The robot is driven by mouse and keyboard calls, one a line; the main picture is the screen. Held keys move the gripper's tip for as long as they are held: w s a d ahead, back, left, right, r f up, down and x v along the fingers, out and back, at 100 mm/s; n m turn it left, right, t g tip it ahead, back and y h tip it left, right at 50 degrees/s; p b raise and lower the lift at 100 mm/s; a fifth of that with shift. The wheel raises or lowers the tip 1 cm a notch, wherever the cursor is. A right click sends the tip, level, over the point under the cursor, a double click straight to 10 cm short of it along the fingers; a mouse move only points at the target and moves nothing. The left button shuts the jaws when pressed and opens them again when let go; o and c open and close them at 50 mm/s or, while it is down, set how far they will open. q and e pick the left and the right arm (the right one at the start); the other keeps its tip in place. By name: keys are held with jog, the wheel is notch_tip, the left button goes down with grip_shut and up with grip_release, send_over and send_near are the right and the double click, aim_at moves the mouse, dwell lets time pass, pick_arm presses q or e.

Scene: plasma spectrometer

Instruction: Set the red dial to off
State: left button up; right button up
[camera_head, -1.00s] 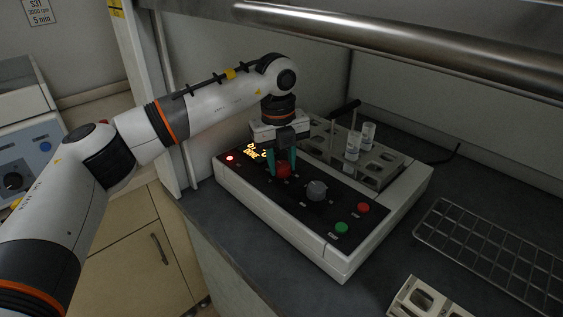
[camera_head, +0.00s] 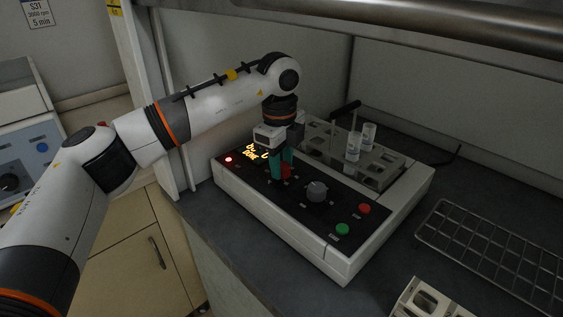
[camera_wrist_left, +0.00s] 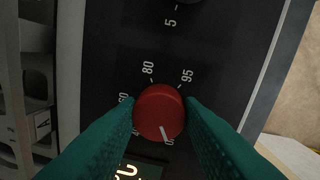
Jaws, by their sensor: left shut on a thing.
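The red dial (camera_head: 286,172) sits on the dark panel of the white spectrometer (camera_head: 345,262). In the left wrist view the red dial (camera_wrist_left: 157,108) is seen from above, with a white pointer line at its lower edge. The line points down toward a partly hidden label near a 0. Labels 60, 80 and 95 stand around the dial. My left gripper (camera_head: 281,172) points down from above, its teal fingers on either side of the dial. In the wrist view my left gripper (camera_wrist_left: 160,112) is shut on it. My right gripper is not in view.
A grey dial (camera_head: 316,190), a green button (camera_head: 342,229) and a red button (camera_head: 364,209) share the panel. A lit display (camera_head: 256,152) is beside my gripper. Vials (camera_head: 353,148) stand behind the panel. A wire rack (camera_head: 490,250) lies at right.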

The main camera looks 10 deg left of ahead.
pick_arm(q)
jog(key=shift+w+r, duration=0.1)
jog(key=shift+r, duration=0.05)
jog(key=o, duration=1)
jog(key=shift+c, duration=0.2)
notch_tip(320, 180, up, 12)
jog(key=shift+s+a, duration=0.15)
jog(key=shift+s, duration=0.25)
